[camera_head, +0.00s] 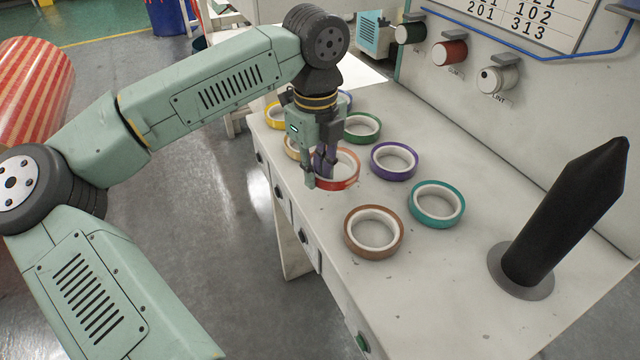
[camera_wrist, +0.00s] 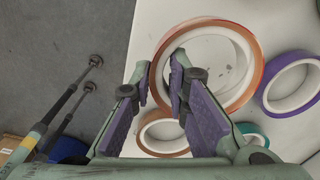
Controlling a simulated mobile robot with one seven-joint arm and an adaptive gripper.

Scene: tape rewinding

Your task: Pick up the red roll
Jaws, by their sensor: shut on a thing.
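The red roll (camera_head: 343,184) is a flat tape ring with a pale core, at the left edge of the white table's top. My gripper (camera_head: 318,176) points down at it and is shut on its near-left side. In the wrist view my gripper (camera_wrist: 162,72) has one purple-padded finger outside the ring and the other inside it. There the roll (camera_wrist: 250,86) looks orange-red and larger than the other rolls, partly hidden by the fingers. I cannot tell for sure whether it touches the table.
Brown (camera_head: 374,254), teal (camera_head: 437,221), purple (camera_head: 394,175) and green (camera_head: 362,138) rolls lie around it, with others behind my gripper. A black pointed post (camera_head: 565,215) on a grey disc stands at the right. The table (camera_head: 460,270) is bare between the brown roll and the post.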

